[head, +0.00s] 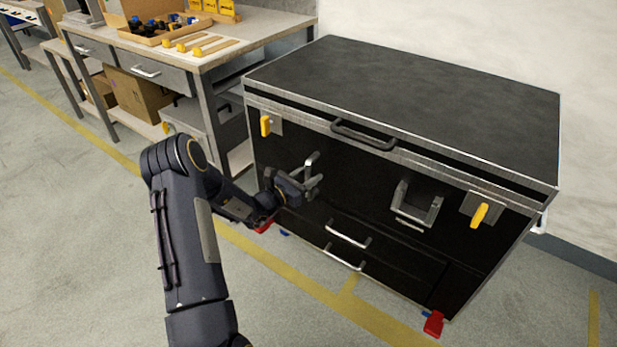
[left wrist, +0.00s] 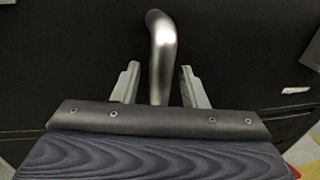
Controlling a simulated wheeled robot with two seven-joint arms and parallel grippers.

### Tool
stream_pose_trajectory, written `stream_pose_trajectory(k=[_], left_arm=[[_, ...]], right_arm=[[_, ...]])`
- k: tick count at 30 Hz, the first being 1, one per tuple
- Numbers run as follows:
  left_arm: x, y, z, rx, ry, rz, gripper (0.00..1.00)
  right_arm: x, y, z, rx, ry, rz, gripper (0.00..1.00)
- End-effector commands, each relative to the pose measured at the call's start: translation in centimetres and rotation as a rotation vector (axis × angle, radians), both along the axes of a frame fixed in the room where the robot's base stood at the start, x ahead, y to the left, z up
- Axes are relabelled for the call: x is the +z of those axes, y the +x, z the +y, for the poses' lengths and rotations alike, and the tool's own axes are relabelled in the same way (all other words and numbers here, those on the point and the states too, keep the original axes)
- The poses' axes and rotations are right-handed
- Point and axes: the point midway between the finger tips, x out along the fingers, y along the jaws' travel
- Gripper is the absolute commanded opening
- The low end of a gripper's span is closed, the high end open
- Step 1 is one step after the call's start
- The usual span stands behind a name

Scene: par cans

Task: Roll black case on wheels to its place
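The black case (head: 400,85) is a large box with silver edges, standing on the floor by the wall. Its front has yellow latches (head: 480,214), a top handle (head: 364,134), two drawer pulls and a bracket-like handle (head: 416,206) at the right. My left gripper (head: 312,183) is at the left part of this front, by another metal handle (head: 311,160). In the left wrist view the bar of that handle (left wrist: 162,50) stands between my open fingers (left wrist: 160,87), with a gap on both sides. Red parts (head: 433,324) show at the case's bottom. The wheels are not clearly visible. My right gripper is out of view.
A workbench (head: 255,27) with drawers, a tray of small parts and cardboard boxes (head: 138,97) stands at the left, close to the case. A yellow floor line (head: 260,252) runs along the case's front. The floor (head: 100,240) at the left front is clear.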

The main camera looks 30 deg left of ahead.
Motion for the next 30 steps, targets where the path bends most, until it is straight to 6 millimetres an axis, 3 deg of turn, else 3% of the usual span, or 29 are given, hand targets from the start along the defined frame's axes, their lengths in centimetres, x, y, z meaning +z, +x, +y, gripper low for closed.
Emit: stream_pose_trajectory(k=[7, 16, 30], left_arm=[[0.01, 0.13, -0.04, 0.0, 0.0, 0.001, 0.39], [0.01, 0.1, -0.04, 0.0, 0.0, 0.001, 0.01], [-0.02, 0.09, -0.14, -0.002, 0.0, 0.001, 0.0]], right_arm=[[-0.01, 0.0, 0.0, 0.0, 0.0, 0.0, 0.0], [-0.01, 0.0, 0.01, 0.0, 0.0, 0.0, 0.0], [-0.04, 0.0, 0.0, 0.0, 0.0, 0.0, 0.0]])
